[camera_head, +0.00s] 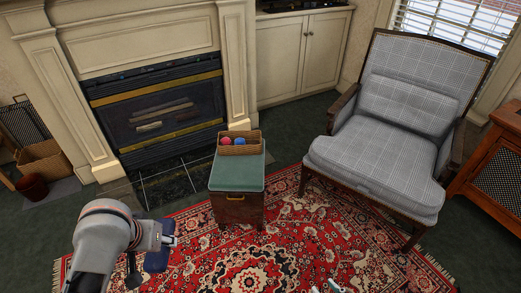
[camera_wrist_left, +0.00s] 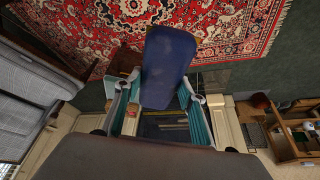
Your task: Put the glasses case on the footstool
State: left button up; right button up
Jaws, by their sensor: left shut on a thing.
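The dark blue glasses case (camera_head: 156,262) is held in my left gripper (camera_head: 166,243), in the lower left of the head view. In the left wrist view the case (camera_wrist_left: 166,62) stands out between the two fingers, and the gripper (camera_wrist_left: 160,105) is shut on it. The footstool (camera_head: 236,178) has a green padded top and a wooden body. It stands beyond and to the right of my left gripper, apart from it. My right gripper (camera_head: 329,287) shows only as small tips at the bottom edge, so its opening is unclear.
A wicker basket (camera_head: 241,147) with a red and a blue ball sits on the far part of the footstool's top; the near part is clear. A grey checked armchair (camera_head: 375,160) stands at the right. The fireplace (camera_head: 155,105) is behind. A red patterned rug (camera_head: 290,250) covers the floor.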

aim_at(238, 173)
jog(key=i+l, duration=0.2)
jog(key=i, duration=0.3)
jog(key=i+l, duration=0.25)
jog(key=i, duration=0.25)
jog(key=i+l+u, duration=0.35)
jog(key=i+l, duration=0.1)
jog(key=l, duration=0.1)
